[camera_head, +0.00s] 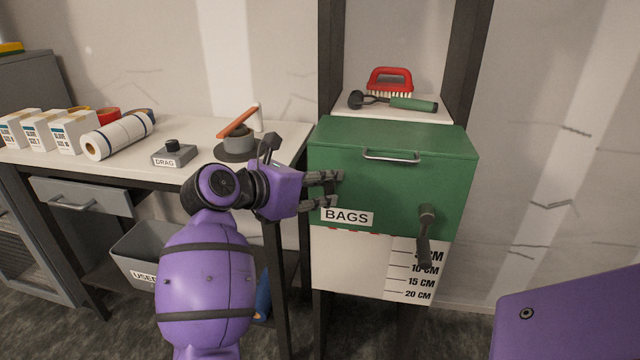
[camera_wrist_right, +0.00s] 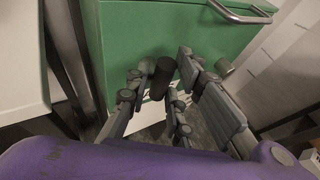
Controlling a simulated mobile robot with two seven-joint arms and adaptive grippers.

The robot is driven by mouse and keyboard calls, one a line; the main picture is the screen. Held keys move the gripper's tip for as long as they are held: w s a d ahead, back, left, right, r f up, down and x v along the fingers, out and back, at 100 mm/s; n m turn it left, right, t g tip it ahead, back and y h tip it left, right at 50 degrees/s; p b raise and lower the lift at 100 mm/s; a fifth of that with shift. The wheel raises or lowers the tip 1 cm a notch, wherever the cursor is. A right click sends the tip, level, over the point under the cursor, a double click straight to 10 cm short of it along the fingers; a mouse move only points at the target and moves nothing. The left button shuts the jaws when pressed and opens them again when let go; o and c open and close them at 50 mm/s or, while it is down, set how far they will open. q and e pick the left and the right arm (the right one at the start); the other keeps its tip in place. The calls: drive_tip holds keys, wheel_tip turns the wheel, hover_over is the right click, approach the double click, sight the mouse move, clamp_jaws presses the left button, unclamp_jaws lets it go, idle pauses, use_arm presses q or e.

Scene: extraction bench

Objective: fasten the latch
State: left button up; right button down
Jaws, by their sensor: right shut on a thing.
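The green box (camera_head: 385,150) labelled BAGS stands on the stand, its lid down. A silver handle (camera_head: 391,156) is on its upper front and a crank (camera_head: 426,235) hangs on the right of its front. My right gripper (camera_head: 332,189) is at the left part of the front, above the label, its fingers closed. In the wrist view a dark cylindrical latch grip (camera_wrist_right: 162,78) sits between the fingers, close to the green front. The fingers hide most of the latch in the head view. My left gripper is not in view.
A red brush (camera_head: 389,80) and a green-handled tool (camera_head: 412,104) lie on the shelf behind the box. A grey bin (camera_head: 135,245) is below.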

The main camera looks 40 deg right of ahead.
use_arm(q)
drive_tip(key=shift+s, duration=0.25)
use_arm(e)
drive_tip(key=shift+s+d+m, duration=0.2)
drive_tip(key=shift+s+m, duration=0.1)
drive_tip(key=c, duration=1.7)
unclamp_jaws()
drive_tip(key=shift+s, duration=0.1)
drive_tip(key=shift+o, duration=0.2)
drive_tip(key=shift+a, duration=0.15)
drive_tip(key=v, duration=1.1)
drive_tip(key=shift+a+r, duration=0.25)
drive_tip(key=shift+r, duration=0.15)
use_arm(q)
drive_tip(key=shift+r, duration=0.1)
